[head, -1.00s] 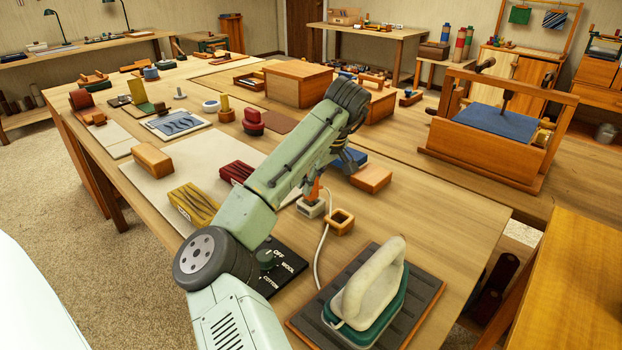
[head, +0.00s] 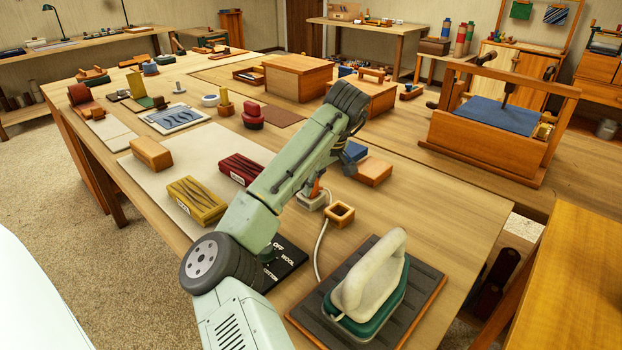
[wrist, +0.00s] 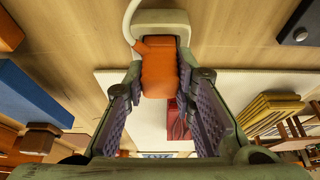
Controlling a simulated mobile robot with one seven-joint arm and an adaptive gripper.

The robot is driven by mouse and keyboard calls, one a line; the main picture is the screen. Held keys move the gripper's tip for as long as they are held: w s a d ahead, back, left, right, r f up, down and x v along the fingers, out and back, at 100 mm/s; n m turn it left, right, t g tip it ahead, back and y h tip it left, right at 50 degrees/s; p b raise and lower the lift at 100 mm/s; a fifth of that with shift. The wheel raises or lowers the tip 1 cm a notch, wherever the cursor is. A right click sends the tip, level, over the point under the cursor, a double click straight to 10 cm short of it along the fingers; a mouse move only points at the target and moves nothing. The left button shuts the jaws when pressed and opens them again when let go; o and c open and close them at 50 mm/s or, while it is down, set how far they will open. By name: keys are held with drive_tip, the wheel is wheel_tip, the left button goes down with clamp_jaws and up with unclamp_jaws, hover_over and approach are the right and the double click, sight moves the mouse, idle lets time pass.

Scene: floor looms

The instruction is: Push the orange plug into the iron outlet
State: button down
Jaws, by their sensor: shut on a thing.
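The orange plug (head: 315,188) is at the pale iron outlet (head: 311,203) on the table. In the wrist view, the plug (wrist: 159,66) lies between my fingers, with its end against the outlet (wrist: 160,18); how deep it sits cannot be told. My gripper (wrist: 160,75) is shut on the plug; in the head view, my arm hides most of the fingers. A white cord (head: 320,248) runs from the plug area toward the iron. The iron (head: 372,275), green with a cream handle, stands on a dark ribbed pad (head: 408,318).
A small open wooden block (head: 340,214) stands just right of the outlet. An orange-brown block (head: 372,172) and a blue block (head: 354,151) are behind it. A black dial panel (head: 287,262) lies partly under my arm. The table right of the wooden block is clear.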

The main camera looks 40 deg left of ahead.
drive_tip(key=shift+f, duration=0.2)
drive_tip(key=c, duration=1.2)
unclamp_jaws()
drive_tip(key=shift+c, duration=0.2)
drive_tip(key=v, duration=1.2)
